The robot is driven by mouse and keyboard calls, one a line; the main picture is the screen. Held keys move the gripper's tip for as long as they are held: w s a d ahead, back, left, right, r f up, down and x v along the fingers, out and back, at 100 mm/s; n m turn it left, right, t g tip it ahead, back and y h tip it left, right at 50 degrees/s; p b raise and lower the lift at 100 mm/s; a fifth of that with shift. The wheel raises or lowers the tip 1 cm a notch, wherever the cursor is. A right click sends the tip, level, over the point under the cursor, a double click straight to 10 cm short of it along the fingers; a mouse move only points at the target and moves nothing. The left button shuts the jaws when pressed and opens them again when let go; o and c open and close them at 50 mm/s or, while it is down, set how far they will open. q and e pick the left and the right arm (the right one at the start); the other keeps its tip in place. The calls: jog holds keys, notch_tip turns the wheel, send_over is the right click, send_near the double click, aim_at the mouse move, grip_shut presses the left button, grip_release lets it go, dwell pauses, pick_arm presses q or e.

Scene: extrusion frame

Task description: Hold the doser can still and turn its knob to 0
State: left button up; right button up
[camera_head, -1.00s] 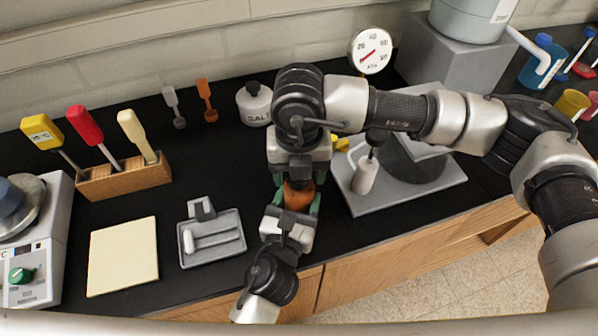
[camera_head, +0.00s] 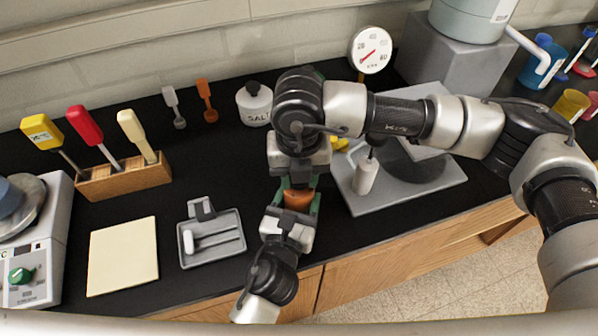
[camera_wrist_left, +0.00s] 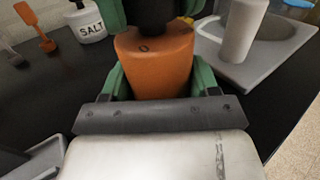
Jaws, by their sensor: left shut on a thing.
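The doser can (camera_head: 298,200) is orange and stands near the counter's front edge. My left gripper (camera_head: 293,208) is shut on its body from the front, with a green finger on either side. In the left wrist view the can (camera_wrist_left: 155,62) is upright between the fingers, with a dark 0 mark on its top. The black knob (camera_wrist_left: 157,14) shows at that view's top edge, partly cut off. My right gripper (camera_head: 298,175) points down over the can; its green fingers flank the knob. Whether they touch the knob is unclear. The knob's pointer is not visible.
A grey stand (camera_head: 430,185) with a white cylinder (camera_head: 366,177) is close on the right. A grey tray (camera_head: 212,240) lies to the left, a salt jar (camera_head: 255,105) behind. A dial gauge (camera_head: 371,50) stands at the back. Black counter is clear between tray and can.

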jog(key=n, duration=0.9)
jog(key=shift+n, duration=0.3)
jog(key=n, duration=0.4)
jog(key=shift+n, duration=2)
jog(key=o, duration=0.9)
jog(key=shift+o, duration=0.2)
notch_tip(320, 180, up, 12)
